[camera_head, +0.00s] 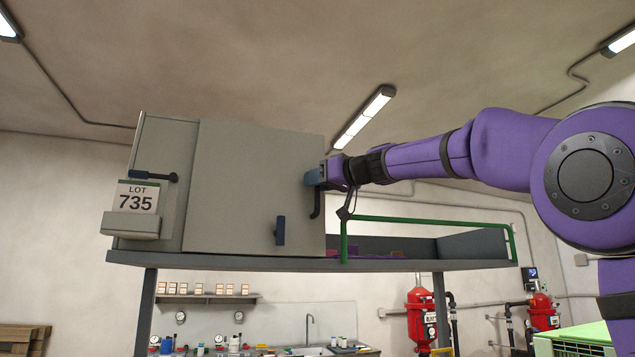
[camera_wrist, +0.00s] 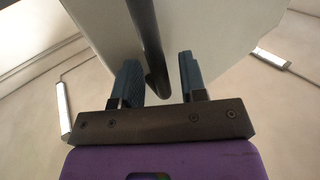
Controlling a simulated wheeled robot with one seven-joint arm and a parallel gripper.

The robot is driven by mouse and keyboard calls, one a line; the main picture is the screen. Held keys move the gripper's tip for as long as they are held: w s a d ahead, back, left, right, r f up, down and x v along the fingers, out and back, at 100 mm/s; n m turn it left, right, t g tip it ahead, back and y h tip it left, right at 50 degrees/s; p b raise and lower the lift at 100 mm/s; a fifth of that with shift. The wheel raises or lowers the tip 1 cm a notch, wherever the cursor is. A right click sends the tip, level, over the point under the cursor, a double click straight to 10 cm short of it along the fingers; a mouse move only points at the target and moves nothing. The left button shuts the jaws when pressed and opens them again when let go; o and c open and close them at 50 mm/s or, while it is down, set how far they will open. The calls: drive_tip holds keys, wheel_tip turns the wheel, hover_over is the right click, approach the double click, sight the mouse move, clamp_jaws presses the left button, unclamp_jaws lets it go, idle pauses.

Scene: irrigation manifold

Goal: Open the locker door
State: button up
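The grey locker (camera_head: 165,200) sits on a raised shelf, and its broad flat door (camera_head: 245,185) faces me and looks closed. A dark bar handle (camera_head: 316,205) stands at the door's right edge; in the wrist view the bar (camera_wrist: 148,45) runs between the fingers. My gripper (camera_head: 313,177) is at the upper part of this handle. In the wrist view its two blue fingers (camera_wrist: 158,60) are apart, one on each side of the bar, with a visible gap on the right. A small blue latch-like piece (camera_head: 280,231) sits low on the door.
A "LOT 735" card (camera_head: 137,197) in a holder and a dark lever (camera_head: 153,176) are on the locker's left part. A green rail (camera_head: 430,221) edges the shelf (camera_head: 300,264) right of the locker, below my arm. Open air lies in front of the door.

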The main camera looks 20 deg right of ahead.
drive_tip(key=shift+a, duration=0.1)
clamp_jaws()
